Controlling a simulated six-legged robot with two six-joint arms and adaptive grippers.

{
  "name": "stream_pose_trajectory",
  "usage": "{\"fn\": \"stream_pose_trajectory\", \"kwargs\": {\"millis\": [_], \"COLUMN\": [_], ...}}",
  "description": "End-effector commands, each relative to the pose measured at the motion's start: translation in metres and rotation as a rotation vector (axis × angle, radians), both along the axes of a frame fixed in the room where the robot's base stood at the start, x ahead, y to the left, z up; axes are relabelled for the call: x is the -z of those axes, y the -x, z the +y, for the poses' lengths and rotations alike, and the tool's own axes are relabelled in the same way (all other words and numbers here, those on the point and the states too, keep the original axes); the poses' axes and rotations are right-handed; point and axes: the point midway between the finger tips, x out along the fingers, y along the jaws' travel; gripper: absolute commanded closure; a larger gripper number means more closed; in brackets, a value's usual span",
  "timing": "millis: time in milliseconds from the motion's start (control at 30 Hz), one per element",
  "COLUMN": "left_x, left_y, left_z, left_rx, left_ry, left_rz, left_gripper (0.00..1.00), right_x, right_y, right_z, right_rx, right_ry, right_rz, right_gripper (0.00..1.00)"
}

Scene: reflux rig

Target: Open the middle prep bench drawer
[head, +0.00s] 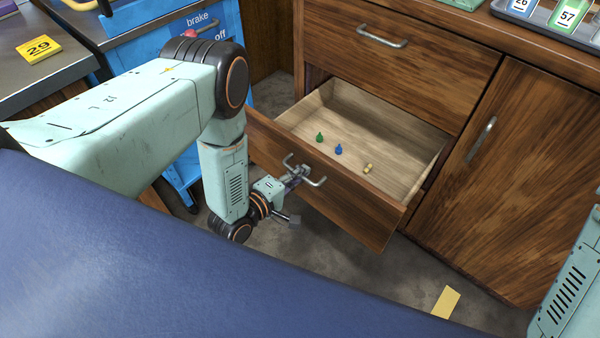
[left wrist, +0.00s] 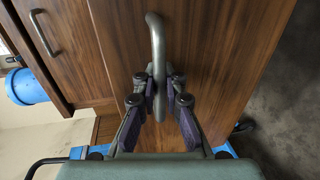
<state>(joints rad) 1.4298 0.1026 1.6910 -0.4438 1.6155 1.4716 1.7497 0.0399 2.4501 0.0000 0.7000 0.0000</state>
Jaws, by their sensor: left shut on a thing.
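The middle drawer (head: 330,192) of the wooden prep bench is pulled well out, its pale inside showing in the head view. In the left wrist view the fingers (left wrist: 156,92) close from both sides on the handle (left wrist: 155,40). My right gripper is out of view; only part of my right arm shows at the lower right edge.
A closed upper drawer (head: 400,50) is above, and a closed cupboard door (head: 520,170) stands to the right. A blue cart (head: 175,50) marked "brake" is at the left. A yellow card (head: 446,302) lies on the grey floor in front of the bench.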

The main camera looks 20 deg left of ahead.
Motion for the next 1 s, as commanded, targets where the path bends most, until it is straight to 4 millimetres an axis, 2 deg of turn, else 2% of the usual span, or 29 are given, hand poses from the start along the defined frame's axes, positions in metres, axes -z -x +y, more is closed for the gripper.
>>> {"fn": "stream_pose_trajectory", "kwargs": {"millis": [600, 633, 733, 1000], "left_x": [-0.003, -0.003, -0.0027, -0.001], "left_y": [-0.0057, -0.0055, -0.0047, -0.0016], "left_z": [-0.0001, 0.0, 0.0, 0.0], "left_rx": [-0.002, -0.002, -0.002, -0.001], "left_ry": [0.0, 0.0, 0.0, 0.0], "left_rz": [-0.011, -0.011, -0.01, -0.003], "left_gripper": [1.0, 0.91, 0.82, 0.82], "right_x": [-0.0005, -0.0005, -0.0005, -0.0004], "right_y": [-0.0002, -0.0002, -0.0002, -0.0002], "right_z": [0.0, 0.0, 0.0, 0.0], "right_rx": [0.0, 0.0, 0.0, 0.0], "right_ry": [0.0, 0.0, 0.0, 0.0], "right_rz": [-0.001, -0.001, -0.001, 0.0], "right_gripper": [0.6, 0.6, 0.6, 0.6]}}
